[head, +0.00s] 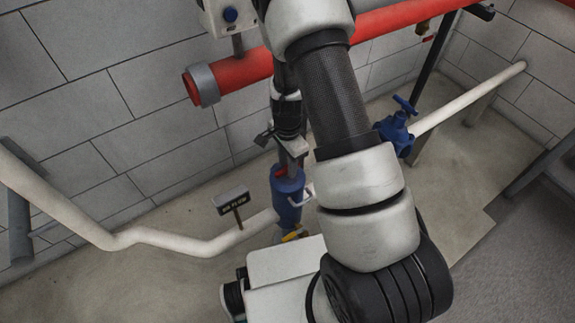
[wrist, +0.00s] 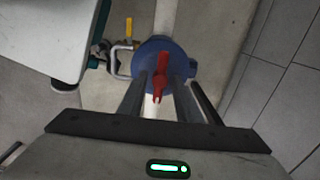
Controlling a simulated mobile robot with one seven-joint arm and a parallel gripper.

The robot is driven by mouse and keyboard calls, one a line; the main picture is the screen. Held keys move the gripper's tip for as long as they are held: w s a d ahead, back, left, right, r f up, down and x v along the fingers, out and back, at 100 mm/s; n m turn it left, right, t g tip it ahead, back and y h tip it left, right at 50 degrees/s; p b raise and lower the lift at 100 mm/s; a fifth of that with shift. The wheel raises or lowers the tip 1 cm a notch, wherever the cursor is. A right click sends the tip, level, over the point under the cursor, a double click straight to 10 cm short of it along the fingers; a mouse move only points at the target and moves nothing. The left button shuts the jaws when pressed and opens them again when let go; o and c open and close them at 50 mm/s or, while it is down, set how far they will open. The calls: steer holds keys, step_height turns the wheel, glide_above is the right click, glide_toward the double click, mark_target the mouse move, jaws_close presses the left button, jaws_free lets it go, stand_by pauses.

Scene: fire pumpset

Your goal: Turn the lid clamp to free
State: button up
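The lid clamp is a small red handle (wrist: 159,80) on top of an upright blue cylindrical housing (wrist: 146,56). In the head view the red clamp (head: 279,171) shows at the top of the blue housing (head: 288,205), partly hidden by my gripper (head: 291,158). My gripper is above the housing, pointing down at it. In the wrist view the two dark fingers (wrist: 162,95) stand apart on either side of the red handle. A gap shows between the handle and each finger; contact is not visible. My gripper is open.
A white pipe (head: 190,244) runs left from the housing past a small sign (head: 231,200). A yellow valve handle (wrist: 128,27) sits low beside the housing. A red pipe (head: 240,70) crosses along the wall behind. A blue valve (head: 397,130) stands to the right.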

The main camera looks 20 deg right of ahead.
steer(key=shift+f, duration=0.1)
jaws_close()
steer(key=shift+n, duration=0.4)
steer(key=n, duration=0.4)
steer(key=shift+b, duration=0.3)
steer(key=n, duration=0.4)
steer(key=shift+n, duration=0.3)
steer(key=n, duration=0.4)
steer(key=shift+b, duration=0.35)
steer(key=shift+n, duration=2.2)
